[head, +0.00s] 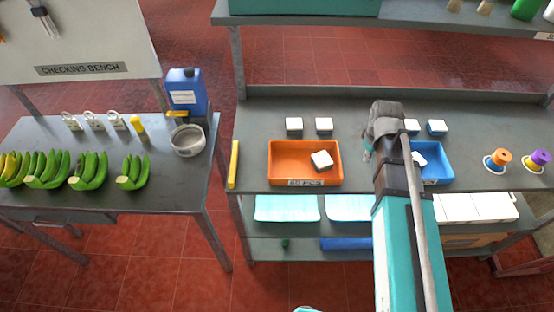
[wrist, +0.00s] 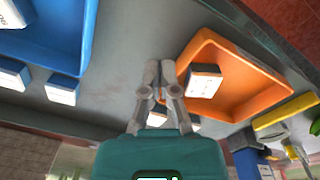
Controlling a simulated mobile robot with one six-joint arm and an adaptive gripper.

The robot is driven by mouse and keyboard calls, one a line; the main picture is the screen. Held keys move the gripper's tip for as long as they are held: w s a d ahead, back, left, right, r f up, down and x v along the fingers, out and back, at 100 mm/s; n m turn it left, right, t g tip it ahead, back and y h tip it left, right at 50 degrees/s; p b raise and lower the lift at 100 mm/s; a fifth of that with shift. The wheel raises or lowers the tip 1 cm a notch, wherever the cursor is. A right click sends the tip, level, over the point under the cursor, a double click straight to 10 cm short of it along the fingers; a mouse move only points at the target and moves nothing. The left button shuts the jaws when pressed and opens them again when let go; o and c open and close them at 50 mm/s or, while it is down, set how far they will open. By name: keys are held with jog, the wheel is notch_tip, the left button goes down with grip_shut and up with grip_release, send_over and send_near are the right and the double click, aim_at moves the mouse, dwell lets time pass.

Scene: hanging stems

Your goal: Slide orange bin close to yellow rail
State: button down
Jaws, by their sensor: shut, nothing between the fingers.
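The orange bin (head: 288,163) stands on the grey bench, with a white-topped block (head: 321,160) inside. The yellow rail (head: 234,164) lies along the bench's left end, with a gap of bare bench between it and the bin. My gripper (head: 367,152) is low over the bench, right of the orange bin. In the wrist view my gripper (wrist: 160,68) is shut and empty beside the orange bin's wall (wrist: 183,62); I cannot tell whether it touches. The yellow rail (wrist: 285,111) shows beyond the bin there.
A blue bin (head: 436,174) stands right of my gripper, partly hidden by my arm. White-topped blocks (head: 294,125) sit behind the bins. Orange and purple spools (head: 497,159) stand at the right. A separate bench with bananas (head: 88,171) is at the left.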

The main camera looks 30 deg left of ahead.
aim_at(286, 164)
jog(key=s+a+n, duration=0.1)
jog(key=a+n, duration=0.1)
jog(key=a, duration=0.3)
jog(key=a+n, duration=0.2)
jog(key=a, duration=0.3)
jog(key=s+a+n, duration=0.1)
jog(key=a+n, duration=0.2)
jog(key=a, duration=0.2)
jog(key=shift+s, duration=0.35)
jog(key=s+a+n, duration=0.4)
jog(key=a+n, duration=0.1)
jog(key=a, duration=0.4)
jog(key=shift+s+a, duration=0.25)
jog(key=shift+a, duration=0.15)
jog(key=shift+f, duration=0.2)
notch_tip(286, 164, down, 10)
jog(key=b, duration=1)
jog(key=shift+s+a+r, duration=0.1)
jog(key=shift+s+a, duration=0.15)
jog(key=shift+a, duration=0.25)
jog(key=shift+s+a+r, duration=0.1)
jog(key=shift+s+a, duration=0.15)
jog(key=shift+a, duration=0.2)
jog(key=shift+s+a, duration=0.5)
jog(key=shift+a, duration=0.25)
